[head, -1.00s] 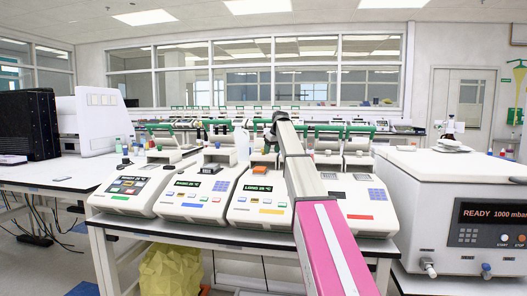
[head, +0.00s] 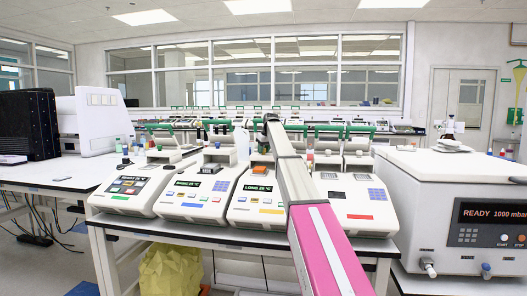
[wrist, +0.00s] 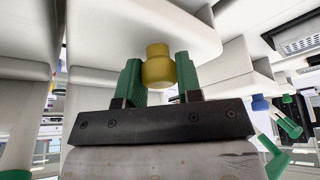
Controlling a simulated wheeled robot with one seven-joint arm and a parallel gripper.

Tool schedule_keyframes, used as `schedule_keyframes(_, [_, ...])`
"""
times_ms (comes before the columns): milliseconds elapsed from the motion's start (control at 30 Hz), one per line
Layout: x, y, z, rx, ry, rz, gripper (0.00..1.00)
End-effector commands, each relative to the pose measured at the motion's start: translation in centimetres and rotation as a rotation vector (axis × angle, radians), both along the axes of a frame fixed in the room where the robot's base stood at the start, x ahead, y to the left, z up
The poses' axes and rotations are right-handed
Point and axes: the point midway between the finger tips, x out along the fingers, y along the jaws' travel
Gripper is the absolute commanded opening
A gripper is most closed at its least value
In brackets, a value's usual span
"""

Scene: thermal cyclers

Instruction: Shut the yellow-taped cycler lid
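In the wrist view a yellow band (wrist: 158,68) hangs below the front of a white lid part (wrist: 100,38). My gripper (wrist: 160,85) has two green fingers, standing apart on either side of the yellow band. They are very close to it; firm contact cannot be made out. In the head view the end of my arm (head: 272,120) reaches over the row of cyclers, near the third (head: 262,199) and fourth (head: 352,205). It hides part of them, and the fingers and yellow tape cannot be picked out there. Several cycler lids with green bars stand raised.
Two other cyclers stand to the left (head: 130,192) (head: 200,192), close together on the bench. A large white oven-like unit (head: 430,190) stands at right. In the wrist view a blue band (wrist: 260,102) marks a neighbouring lid. A yellow bag (head: 170,270) lies below the bench.

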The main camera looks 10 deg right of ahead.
Motion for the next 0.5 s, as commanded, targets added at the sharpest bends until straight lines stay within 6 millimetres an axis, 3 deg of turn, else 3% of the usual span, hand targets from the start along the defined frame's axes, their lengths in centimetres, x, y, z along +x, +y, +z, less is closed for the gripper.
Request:
schedule_keyframes(267, [-0.7,0.2,0.0,0.001,0.000,0.000,0.00])
schedule_keyframes(500, [-4.1,1.3,-0.1,0.001,0.001,0.002,0.00])
